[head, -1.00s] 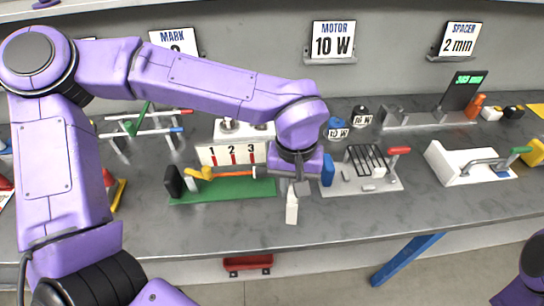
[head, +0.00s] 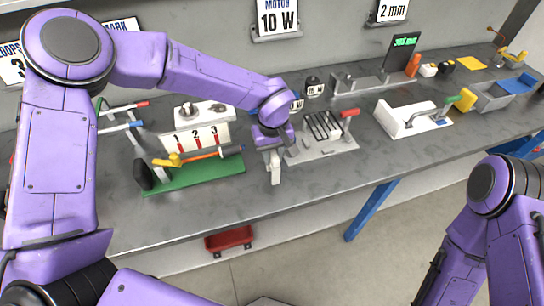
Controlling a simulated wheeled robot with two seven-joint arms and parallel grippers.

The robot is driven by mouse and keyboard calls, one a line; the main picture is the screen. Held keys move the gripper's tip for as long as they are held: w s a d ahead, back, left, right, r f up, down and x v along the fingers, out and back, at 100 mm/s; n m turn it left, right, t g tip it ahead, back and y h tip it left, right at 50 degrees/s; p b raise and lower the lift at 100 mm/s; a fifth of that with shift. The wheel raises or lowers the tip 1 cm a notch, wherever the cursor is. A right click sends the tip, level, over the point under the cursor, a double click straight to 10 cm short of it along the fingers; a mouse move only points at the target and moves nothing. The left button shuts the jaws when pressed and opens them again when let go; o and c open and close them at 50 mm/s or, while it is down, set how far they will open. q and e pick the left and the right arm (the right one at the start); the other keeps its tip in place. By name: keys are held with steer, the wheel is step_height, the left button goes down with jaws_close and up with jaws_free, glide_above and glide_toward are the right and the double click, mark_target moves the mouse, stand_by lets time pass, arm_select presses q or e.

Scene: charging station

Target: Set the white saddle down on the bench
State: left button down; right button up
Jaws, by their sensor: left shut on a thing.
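My left gripper (head: 275,153) is shut on the white saddle (head: 276,172), a small pale block that hangs upright below the jaws. The fingers hide its upper part. It is over the front part of the grey bench (head: 235,203), between the green-based fixture and the grey wire-rack fixture. I cannot tell whether its lower end touches the bench top. My right arm shows at the lower right, off the bench, but its gripper is not in view.
A green-based fixture (head: 205,172) stands left of the saddle, and a grey plate with a wire rack and red handle (head: 348,113) stands right. A white fixture (head: 395,118) is farther right. A red bin (head: 228,240) hangs below the edge. The front strip is bare.

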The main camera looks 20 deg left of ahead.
arm_select(q)
steer(key=shift+f, duration=0.95)
steer(key=shift+s+r, duration=0.1)
steer(key=shift+s, duration=0.05)
steer(key=c, duration=0.9)
jaws_free()
steer(key=shift+f, duration=0.2)
step_height(320, 180, up, 12)
steer(key=shift+r+b, duration=0.2)
steer(key=shift+b, duration=0.25)
